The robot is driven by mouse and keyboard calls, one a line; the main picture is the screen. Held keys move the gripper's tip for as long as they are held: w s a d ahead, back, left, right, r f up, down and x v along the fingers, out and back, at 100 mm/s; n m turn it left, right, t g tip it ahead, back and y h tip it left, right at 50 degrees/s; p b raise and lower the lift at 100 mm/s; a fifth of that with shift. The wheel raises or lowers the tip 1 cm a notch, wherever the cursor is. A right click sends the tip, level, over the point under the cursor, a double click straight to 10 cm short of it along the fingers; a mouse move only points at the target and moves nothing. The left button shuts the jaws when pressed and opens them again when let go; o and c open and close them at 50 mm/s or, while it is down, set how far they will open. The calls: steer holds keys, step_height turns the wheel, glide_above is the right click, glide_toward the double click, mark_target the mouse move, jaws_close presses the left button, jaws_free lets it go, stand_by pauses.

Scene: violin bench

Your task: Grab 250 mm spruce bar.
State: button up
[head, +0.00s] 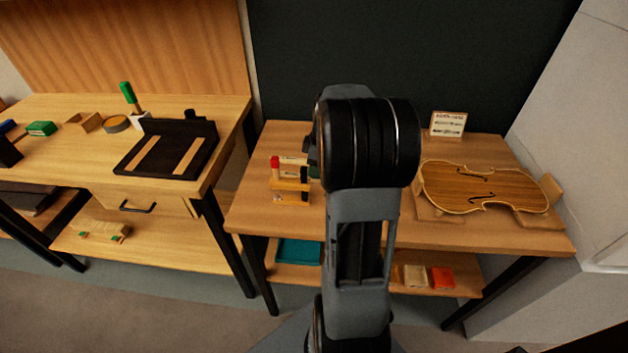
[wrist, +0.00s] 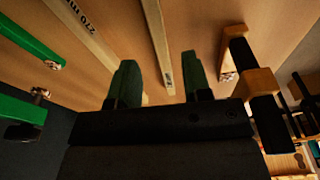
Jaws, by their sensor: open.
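In the wrist view my gripper (wrist: 161,75) is open, its two dark green fingers apart. A pale, narrow wooden bar (wrist: 158,42) runs down the picture between the fingers, with small marking near its lower end that I cannot read. A second pale bar (wrist: 84,36) lies slanted to its left, marked "270 mm", with its lower end partly hidden behind the left finger. I cannot make out a 250 mm marking on either bar. Whether the fingers touch the middle bar is unclear.
A green bar-like piece (wrist: 30,40) lies at the wrist view's left. A wooden clamp (wrist: 248,80) stands close right of the fingers. In the head view, a red-tipped clamp (head: 291,183) stands left of my arm; a violin body (head: 484,188) lies right, before a small sign (head: 448,123).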

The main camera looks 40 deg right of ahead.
steer(key=shift+w+a+f, duration=0.1)
steer(key=shift+a+f, duration=0.05)
steer(key=shift+f, duration=0.8)
steer(key=shift+w+a+f, duration=0.1)
steer(key=shift+f, duration=0.85)
jaws_close()
